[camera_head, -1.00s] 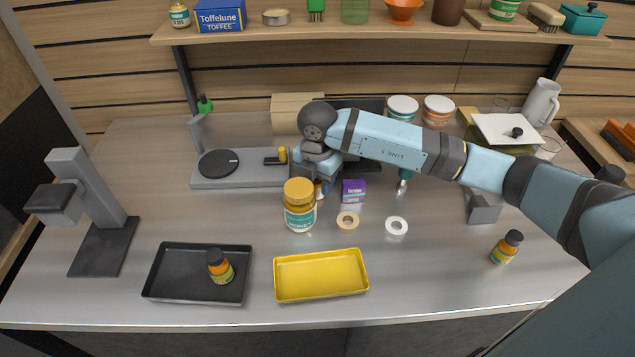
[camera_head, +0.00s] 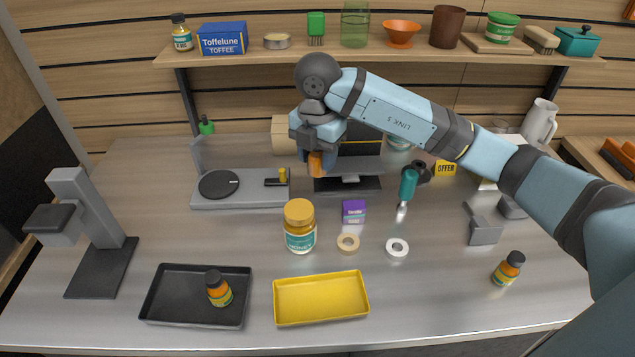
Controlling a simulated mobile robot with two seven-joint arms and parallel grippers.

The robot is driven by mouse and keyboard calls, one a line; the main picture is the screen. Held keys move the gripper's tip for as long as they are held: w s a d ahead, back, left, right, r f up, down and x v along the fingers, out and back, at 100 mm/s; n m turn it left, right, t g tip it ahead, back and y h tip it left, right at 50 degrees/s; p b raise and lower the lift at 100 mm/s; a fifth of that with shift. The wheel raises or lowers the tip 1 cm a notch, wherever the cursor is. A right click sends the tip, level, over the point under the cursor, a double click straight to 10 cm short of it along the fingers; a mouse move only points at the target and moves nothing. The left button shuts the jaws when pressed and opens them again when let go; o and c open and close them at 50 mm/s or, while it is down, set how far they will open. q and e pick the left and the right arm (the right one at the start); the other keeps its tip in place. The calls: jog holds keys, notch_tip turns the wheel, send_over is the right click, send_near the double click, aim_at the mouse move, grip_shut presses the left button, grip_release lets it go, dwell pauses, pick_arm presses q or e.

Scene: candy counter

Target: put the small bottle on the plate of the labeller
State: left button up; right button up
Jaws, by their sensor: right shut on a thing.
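My right gripper (camera_head: 315,158) is shut on a small amber bottle (camera_head: 317,165), held above the counter behind the honey jar; the fingers hide much of it. The labeller (camera_head: 250,198) is a low grey base at the centre left with a round black plate (camera_head: 218,184), a grey post and a yellow knob. The plate is empty and lies left of the held bottle. A similar small bottle (camera_head: 218,289) stands in the black tray, and another (camera_head: 508,269) stands at the right front. My left gripper is not in view.
The yellow tray (camera_head: 322,320) and black tray (camera_head: 165,309) lie in front. A grey stand (camera_head: 88,235) is at left.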

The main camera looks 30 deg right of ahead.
notch_tip(320, 180, up, 7)
jog(key=shift+f, duration=0.15)
jog(key=n, duration=0.2)
jog(key=n+p, duration=0.1)
jog(key=n, duration=0.1)
jog(key=n+p, duration=0.1)
jog(key=shift+s+a+f+n, duration=0.2)
jog(key=shift+s+n, duration=0.1)
jog(key=shift+n, duration=0.1)
jog(key=n, duration=0.2)
jog(key=n+p, duration=0.1)
jog(key=n, duration=0.1)
jog(key=n+p, duration=0.1)
jog(key=n, duration=0.1)
jog(key=shift+s+a+f, duration=0.15)
jog(key=shift+s+f, duration=0.15)
jog(key=shift+s, duration=0.05)
jog(key=s+a+f+m+p, duration=0.1)
jog(key=s+m+p, duration=0.2)
jog(key=m, duration=1.5)
jog(key=s+a+f+m+p, duration=0.1)
jog(key=m+p, duration=0.5)
jog(key=m, duration=1.1)
jog(key=shift+s+f+m, duration=0.4)
jog(key=shift+s+f, duration=0.05)
jog(key=shift+s, duration=0.5)
